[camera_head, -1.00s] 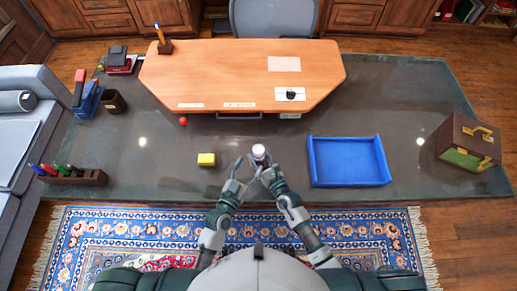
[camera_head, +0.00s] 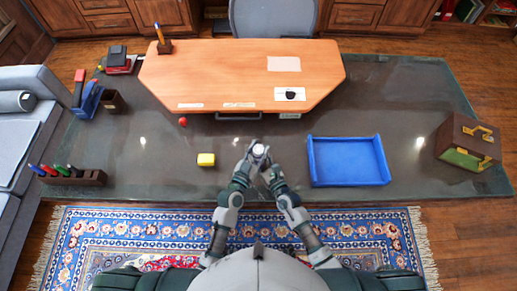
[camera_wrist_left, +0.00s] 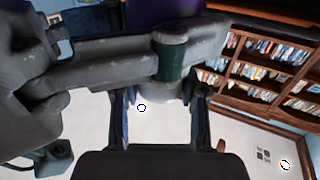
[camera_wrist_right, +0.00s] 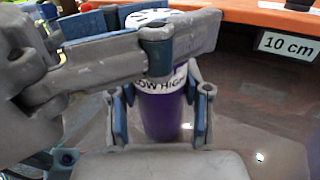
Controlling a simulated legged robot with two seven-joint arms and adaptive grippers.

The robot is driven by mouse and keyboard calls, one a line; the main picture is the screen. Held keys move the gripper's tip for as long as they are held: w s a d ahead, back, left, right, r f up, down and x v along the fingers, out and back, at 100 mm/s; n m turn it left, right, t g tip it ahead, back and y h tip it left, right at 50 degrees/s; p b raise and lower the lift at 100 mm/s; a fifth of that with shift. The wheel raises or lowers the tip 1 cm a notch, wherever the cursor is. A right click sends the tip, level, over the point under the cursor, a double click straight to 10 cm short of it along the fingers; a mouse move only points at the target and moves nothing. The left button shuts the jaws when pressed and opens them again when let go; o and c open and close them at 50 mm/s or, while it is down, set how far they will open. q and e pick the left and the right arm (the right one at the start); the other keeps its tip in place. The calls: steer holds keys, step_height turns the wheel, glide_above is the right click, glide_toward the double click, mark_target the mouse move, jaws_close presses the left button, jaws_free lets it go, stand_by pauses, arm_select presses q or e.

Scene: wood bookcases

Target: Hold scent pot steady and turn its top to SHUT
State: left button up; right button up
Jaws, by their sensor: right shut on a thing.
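The scent pot has a purple body (camera_wrist_right: 162,118) and a pale top (camera_head: 259,149) with a white band reading "LOW HIGH" (camera_wrist_right: 160,84). It appears upright near the front middle of the dark tabletop. My right gripper (camera_wrist_right: 160,115) has its fingers on both sides of the purple body and is shut on it.
A blue tray (camera_head: 348,183) is to the right. The raised wooden desk (camera_head: 225,70) is behind. A pen rack (camera_head: 72,179) stands far left and a brown case (camera_head: 465,143) far right.

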arm_select(q)
steer(key=shift+c, duration=0.4)
